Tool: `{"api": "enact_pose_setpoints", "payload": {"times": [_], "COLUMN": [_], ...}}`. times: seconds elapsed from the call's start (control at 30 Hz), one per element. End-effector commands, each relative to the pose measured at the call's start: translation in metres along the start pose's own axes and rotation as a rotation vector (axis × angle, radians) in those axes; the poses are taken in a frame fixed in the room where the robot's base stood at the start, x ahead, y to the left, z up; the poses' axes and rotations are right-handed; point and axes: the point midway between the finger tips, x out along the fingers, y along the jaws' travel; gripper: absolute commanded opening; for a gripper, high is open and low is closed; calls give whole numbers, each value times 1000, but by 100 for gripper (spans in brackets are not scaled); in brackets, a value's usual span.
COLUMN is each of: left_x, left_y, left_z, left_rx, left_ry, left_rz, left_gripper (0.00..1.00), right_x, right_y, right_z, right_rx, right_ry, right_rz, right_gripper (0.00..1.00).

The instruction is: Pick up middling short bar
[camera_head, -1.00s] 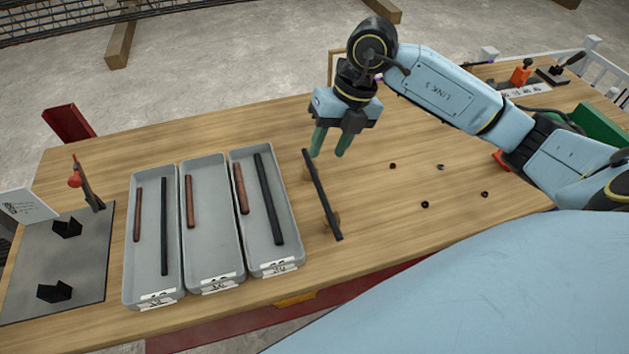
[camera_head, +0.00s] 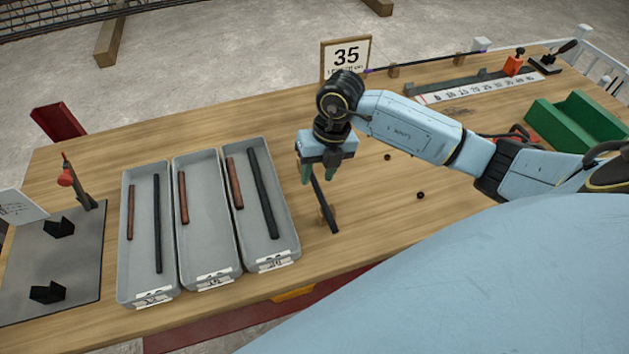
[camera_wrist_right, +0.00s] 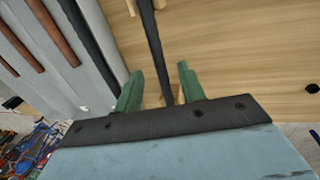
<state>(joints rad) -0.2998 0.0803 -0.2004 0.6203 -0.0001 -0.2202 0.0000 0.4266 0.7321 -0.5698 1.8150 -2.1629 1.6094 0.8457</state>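A dark bar (camera_head: 331,220) rests on wooden supports right of the grey trays; it also shows in the right wrist view (camera_wrist_right: 156,45). My right gripper (camera_head: 320,180) is open above this bar and hides its far part. In the wrist view the bar runs between the two green fingers (camera_wrist_right: 160,69), with a gap on each side. Shorter rust-brown bars lie in the left tray (camera_head: 131,212), the middle tray (camera_head: 183,198) and the right tray (camera_head: 235,183). I cannot tell which bar counts as middling short. My left gripper is out of view.
Longer dark bars lie in the left tray (camera_head: 157,225) and right tray (camera_head: 263,195). A sign reading 35 (camera_head: 346,57) stands at the back. A green bin (camera_head: 575,125) is at the right. A grey mat (camera_head: 45,262) with black blocks lies at the left. Table right of the bar is mostly clear.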

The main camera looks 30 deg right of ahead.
Motion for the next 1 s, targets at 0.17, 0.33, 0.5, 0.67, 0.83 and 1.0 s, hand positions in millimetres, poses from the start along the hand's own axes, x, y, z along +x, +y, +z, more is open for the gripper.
{"api": "enact_pose_setpoints", "payload": {"times": [0.17,0.33,0.5,0.67,0.83,1.0], "left_x": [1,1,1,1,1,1], "left_y": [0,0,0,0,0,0], "left_z": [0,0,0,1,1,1], "left_rx": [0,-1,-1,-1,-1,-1], "left_ry": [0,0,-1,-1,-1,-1], "left_rz": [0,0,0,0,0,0], "left_gripper": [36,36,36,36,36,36], "right_x": [14,15,14,14,14,13], "right_y": [-1,-1,-1,-1,-1,0], "right_z": [0,0,0,0,0,1], "right_rx": [0,0,0,0,0,0], "right_ry": [-1,-1,-1,-1,-1,-3], "right_rz": [0,-1,-1,-1,-1,1], "right_gripper": [40,40,23,2,0,0]}}
